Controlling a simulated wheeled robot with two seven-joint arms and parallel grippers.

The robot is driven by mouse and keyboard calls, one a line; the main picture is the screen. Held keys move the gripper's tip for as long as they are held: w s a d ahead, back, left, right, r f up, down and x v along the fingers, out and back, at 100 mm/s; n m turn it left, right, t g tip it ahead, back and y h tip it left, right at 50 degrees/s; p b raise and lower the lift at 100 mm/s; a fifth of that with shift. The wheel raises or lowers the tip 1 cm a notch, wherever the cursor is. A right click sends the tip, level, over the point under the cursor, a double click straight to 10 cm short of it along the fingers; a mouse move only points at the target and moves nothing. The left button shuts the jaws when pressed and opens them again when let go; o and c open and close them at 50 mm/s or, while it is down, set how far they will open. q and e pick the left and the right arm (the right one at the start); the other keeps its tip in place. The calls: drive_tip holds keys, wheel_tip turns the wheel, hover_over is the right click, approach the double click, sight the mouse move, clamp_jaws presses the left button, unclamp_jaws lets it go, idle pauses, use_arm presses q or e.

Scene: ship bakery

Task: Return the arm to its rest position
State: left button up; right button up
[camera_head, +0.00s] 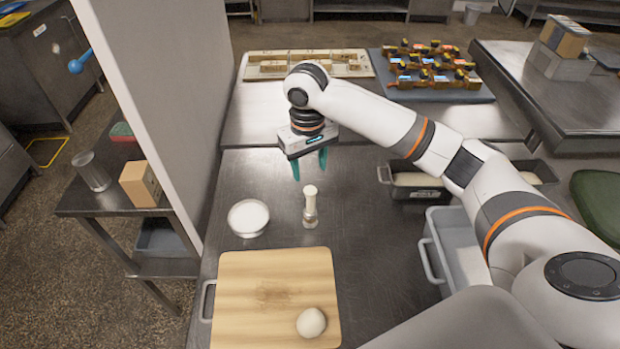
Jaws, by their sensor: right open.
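My right arm (430,150) reaches in from the right side across the steel table. Its gripper (309,166) points down above the far part of the table, behind the grinder. The two green fingers are apart with nothing between them. My left gripper does not show.
A wooden board (260,315) with a dough ball (311,323) lies in front. A white bowl (248,218) and a grinder (310,207) stand behind it. A grey bin (445,245) and a dark tray (405,190) lie under the arm. A white partition (170,100) rises at left.

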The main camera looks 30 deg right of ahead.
drive_tip(key=shift+r, duration=0.3)
